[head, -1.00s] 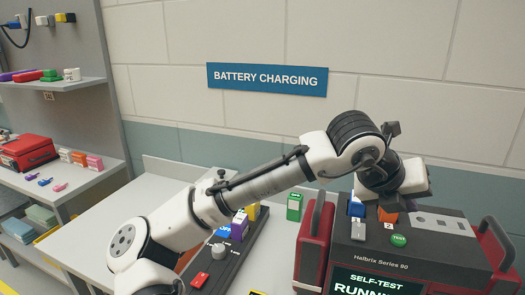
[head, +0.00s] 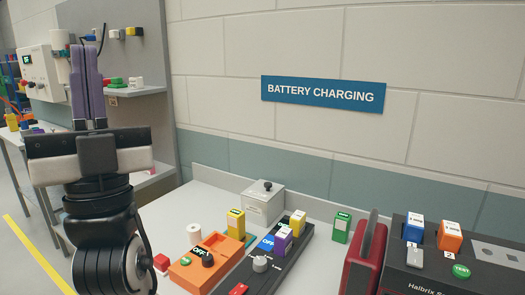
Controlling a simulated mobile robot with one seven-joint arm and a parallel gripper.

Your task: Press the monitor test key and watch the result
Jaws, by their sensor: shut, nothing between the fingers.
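The monitor (head: 425,275), a dark case with a red side handle, stands at the lower right in the head view and is cut off by the frame edges. Its round green TEST key (head: 461,271) is in clear view, with nothing touching it. A blue block (head: 414,231) and an orange block (head: 450,237) stand upright in its top, behind the number labels. The monitor's screen is out of view. My gripper (head: 86,52) is raised at the far left, fingers pointing up, shut and empty, well apart from the monitor.
On the bench, an orange charger (head: 190,274), a dark strip (head: 245,277) with coloured blocks and a grey box (head: 263,203) stand left of the monitor. A green block (head: 341,228) stands behind. Shelves and a wall unit (head: 38,72) are behind my gripper.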

